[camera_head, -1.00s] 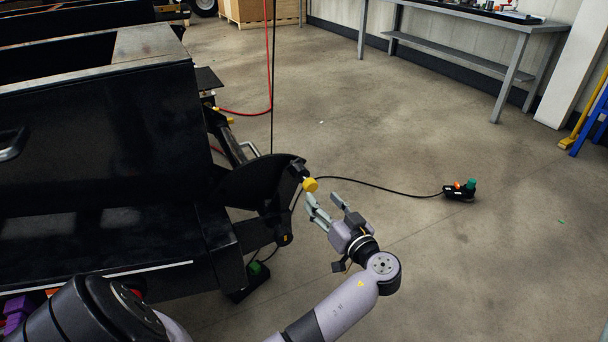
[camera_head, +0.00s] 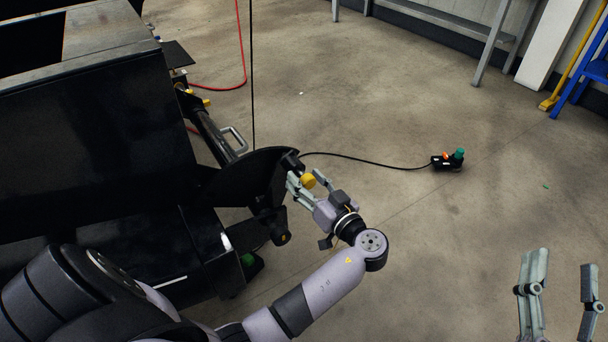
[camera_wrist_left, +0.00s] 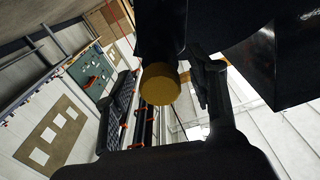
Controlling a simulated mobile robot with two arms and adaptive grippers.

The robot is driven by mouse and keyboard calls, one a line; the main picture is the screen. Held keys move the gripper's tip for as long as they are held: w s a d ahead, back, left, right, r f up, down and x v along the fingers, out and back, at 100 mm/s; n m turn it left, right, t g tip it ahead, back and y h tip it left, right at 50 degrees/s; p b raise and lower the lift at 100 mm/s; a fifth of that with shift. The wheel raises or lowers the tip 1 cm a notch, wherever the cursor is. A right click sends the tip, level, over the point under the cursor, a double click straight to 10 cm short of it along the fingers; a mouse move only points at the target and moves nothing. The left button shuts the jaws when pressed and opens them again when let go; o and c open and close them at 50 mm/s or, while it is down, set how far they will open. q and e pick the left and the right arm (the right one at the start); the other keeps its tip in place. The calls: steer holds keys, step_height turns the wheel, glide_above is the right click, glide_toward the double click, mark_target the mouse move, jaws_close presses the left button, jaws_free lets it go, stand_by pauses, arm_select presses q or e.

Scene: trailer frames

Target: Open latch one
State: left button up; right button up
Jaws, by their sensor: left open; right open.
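A round yellow knob (camera_head: 308,180) sticks out from the end of a black curved bracket (camera_head: 245,180) on the black trailer frame; I cannot tell whether it is latch one. My left gripper (camera_head: 305,176) is open, with its fingers on either side of the knob. In the left wrist view the knob (camera_wrist_left: 160,84) shows between the open fingers, with no clear grip on it. Contact cannot be told. My right gripper (camera_head: 562,262) is open and empty over the floor at the bottom right.
The black trailer body (camera_head: 90,130) fills the left side. A black cable (camera_head: 370,160) runs across the floor to a small black device (camera_head: 448,162) with a green top. A red hose (camera_head: 243,50) hangs behind. A grey workbench (camera_head: 450,20) stands at the back. The floor on the right is mostly clear.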

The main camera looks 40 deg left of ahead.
arm_select(q)
steer(key=shift+c, duration=0.2)
jaws_close()
stand_by(0.6)
